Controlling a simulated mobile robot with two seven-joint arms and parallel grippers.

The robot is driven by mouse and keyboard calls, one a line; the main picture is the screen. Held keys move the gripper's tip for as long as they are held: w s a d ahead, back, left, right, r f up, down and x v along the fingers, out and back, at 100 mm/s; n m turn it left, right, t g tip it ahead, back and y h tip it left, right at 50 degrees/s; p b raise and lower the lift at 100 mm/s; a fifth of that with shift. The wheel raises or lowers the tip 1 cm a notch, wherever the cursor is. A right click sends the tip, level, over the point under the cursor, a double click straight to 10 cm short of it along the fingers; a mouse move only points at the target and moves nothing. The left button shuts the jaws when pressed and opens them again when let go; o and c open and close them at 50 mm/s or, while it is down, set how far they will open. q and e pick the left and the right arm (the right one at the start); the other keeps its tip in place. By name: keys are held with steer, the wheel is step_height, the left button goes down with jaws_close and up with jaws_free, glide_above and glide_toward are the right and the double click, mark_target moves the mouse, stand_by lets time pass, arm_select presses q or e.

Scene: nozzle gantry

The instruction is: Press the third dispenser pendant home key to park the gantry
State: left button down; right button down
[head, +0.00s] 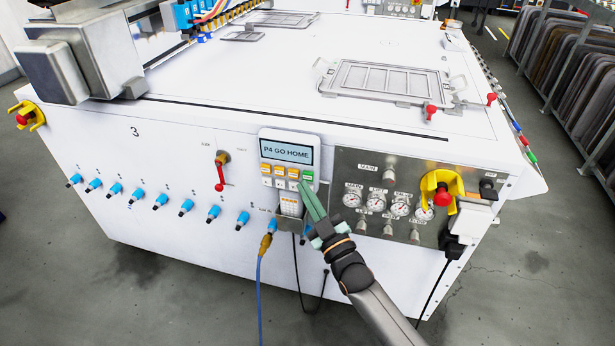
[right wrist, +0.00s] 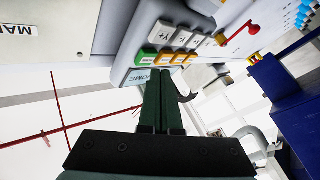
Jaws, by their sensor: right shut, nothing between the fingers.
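The pendant (head: 290,155) hangs on the front of the white machine marked 3 (head: 135,132). Its screen (head: 286,151) reads "P4 GO HOME". Below the screen are orange and white keys and one green key (head: 308,175) at the right end of the top row. In the right wrist view the green key (right wrist: 145,57) shows beside the fingertips. My right gripper (head: 303,184) is shut and empty, its tips at the pendant's lower right, close to the green key. I cannot tell whether they touch it. My left gripper is not in view.
Right of the pendant is a metal panel with gauges (head: 376,201) and a red emergency knob in a yellow guard (head: 442,192). A red-handled valve (head: 220,172) is to the left. Blue connectors (head: 160,201) line the front. A blue cable (head: 259,290) hangs below.

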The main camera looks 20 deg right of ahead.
stand_by(0.6)
steer(key=shift+w+d, duration=0.25)
steer(key=shift+w, duration=0.15)
stand_by(0.3)
steer(key=shift+w+d+b, duration=0.3)
steer(key=shift+w, duration=0.15)
stand_by(0.6)
steer(key=shift+s, duration=0.1)
steer(key=shift+s+a+p, duration=0.55)
steer(key=shift+s, duration=0.2)
